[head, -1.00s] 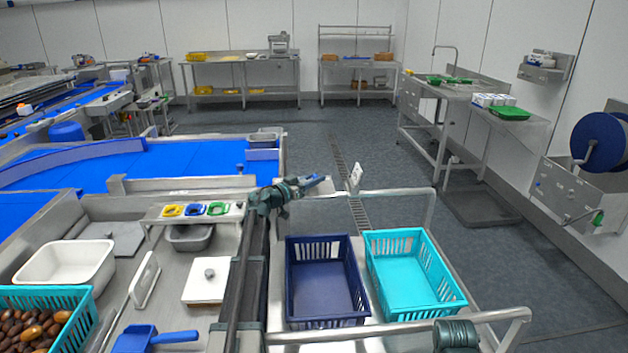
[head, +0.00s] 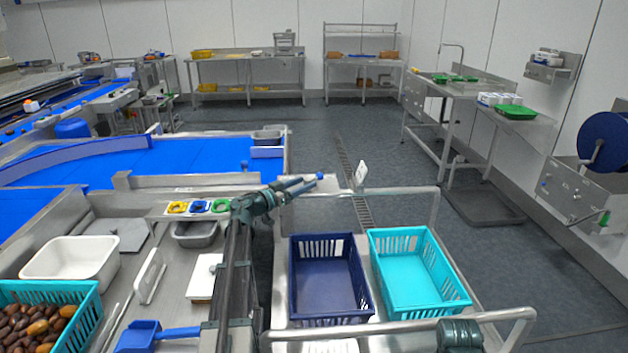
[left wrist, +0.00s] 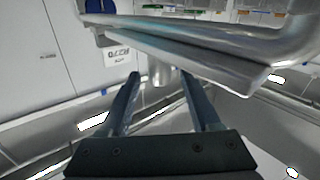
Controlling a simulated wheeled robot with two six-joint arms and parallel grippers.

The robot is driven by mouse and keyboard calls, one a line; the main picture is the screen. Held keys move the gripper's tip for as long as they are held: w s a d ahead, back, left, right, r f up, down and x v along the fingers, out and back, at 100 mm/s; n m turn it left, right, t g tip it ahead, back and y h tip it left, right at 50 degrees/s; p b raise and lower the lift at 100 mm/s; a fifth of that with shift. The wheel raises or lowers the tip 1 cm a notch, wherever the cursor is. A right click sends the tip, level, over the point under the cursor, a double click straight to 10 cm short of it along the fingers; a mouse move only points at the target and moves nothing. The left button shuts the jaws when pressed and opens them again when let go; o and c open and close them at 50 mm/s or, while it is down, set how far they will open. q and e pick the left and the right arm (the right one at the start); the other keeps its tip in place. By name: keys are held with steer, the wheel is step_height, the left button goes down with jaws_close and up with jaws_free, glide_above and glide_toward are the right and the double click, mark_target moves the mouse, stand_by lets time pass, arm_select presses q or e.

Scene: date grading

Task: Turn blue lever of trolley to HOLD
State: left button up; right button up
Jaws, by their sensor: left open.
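The trolley (head: 437,205) is a metal rail frame that carries two crates. A small blue tip (head: 320,176), which looks like the lever, shows at the far left end of its rail, beside a small white sign (head: 361,174). My left gripper (head: 306,183) reaches in from the left, its fingertips close to the blue tip. In the left wrist view my left gripper (left wrist: 162,85) is open, with a grey cylindrical part (left wrist: 163,76) beyond and between the fingers. Whether they touch it, and which way the lever points, I cannot tell. My right gripper is not in view.
A navy crate (head: 329,312) and a turquoise crate (head: 420,307) stand on the trolley. In the left wrist view a thick metal rail (left wrist: 190,50) crosses just above the fingers. A grading bench (head: 110,285) lies to the left. The floor (head: 310,140) behind the trolley is clear.

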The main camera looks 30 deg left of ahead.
arm_select(q)
steer(key=v, duration=0.6)
steer(key=shift+s, duration=0.2)
steer(key=shift+a, duration=0.1)
